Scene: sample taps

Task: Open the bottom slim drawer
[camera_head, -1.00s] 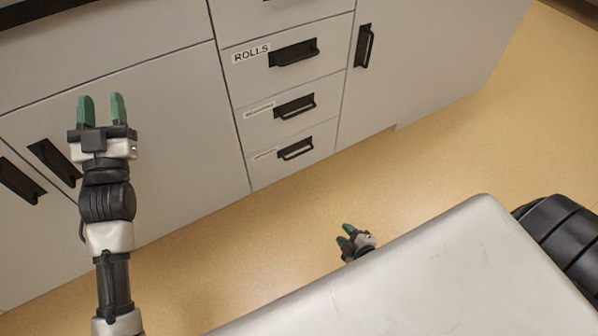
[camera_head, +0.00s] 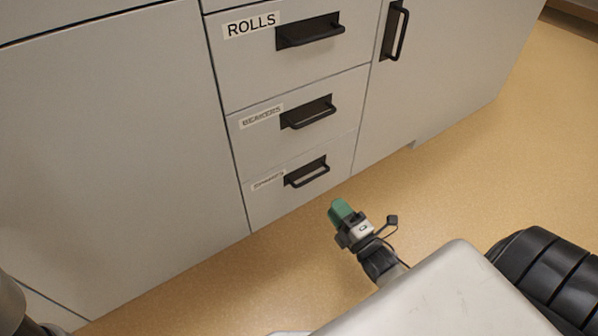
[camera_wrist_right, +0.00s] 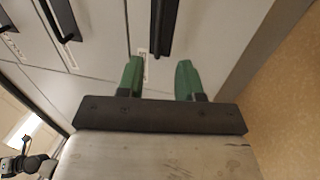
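The bottom slim drawer (camera_head: 262,208) is closed, its front flush with the cabinet. Its black bar handle (camera_head: 306,174) stands out from a dark backing plate, with a small blurred label to its left. My right gripper (camera_head: 340,210) is below and right of this handle in the head view, apart from it. In the right wrist view the green fingers (camera_wrist_right: 158,78) are spread and empty, with a black handle (camera_wrist_right: 163,25) ahead, roughly in line with the gap. My left gripper is out of the head view; a dark jointed part at the wrist view's lower left is unclear.
Above are the closed BEAKERS drawer (camera_head: 247,118) and ROLLS drawer (camera_head: 235,65), each with a protruding handle. A cabinet door with an upright handle (camera_head: 394,32) is to the right. Tan floor (camera_head: 480,145) is clear in front of the cabinet.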

